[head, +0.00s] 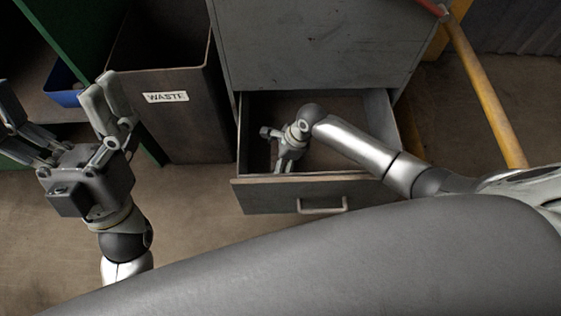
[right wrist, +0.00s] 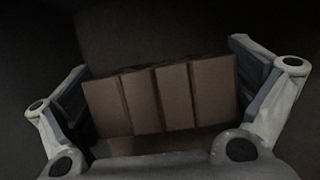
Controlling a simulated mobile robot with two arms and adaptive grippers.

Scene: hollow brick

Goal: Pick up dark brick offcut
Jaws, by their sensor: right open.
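The dark brick offcut (right wrist: 160,98) shows in the right wrist view as a brown block with several upright ribs. It lies in the dark between the two fingers of my right gripper (right wrist: 162,85), which is open. Whether a finger touches the brick I cannot tell. In the head view my right gripper (head: 280,153) is down inside the open drawer (head: 270,196), near its left side; the brick is not discernible there. My left gripper (head: 52,112) is raised at the left of the head view, its fingers spread and empty.
The drawer belongs to a grey cabinet (head: 320,45). A dark waste bin (head: 180,120) stands left of it. A blue bin (head: 63,88) sits on a shelf at far left. A yellow-handled tool (head: 490,95) leans at right. Bare floor lies in front of the drawer.

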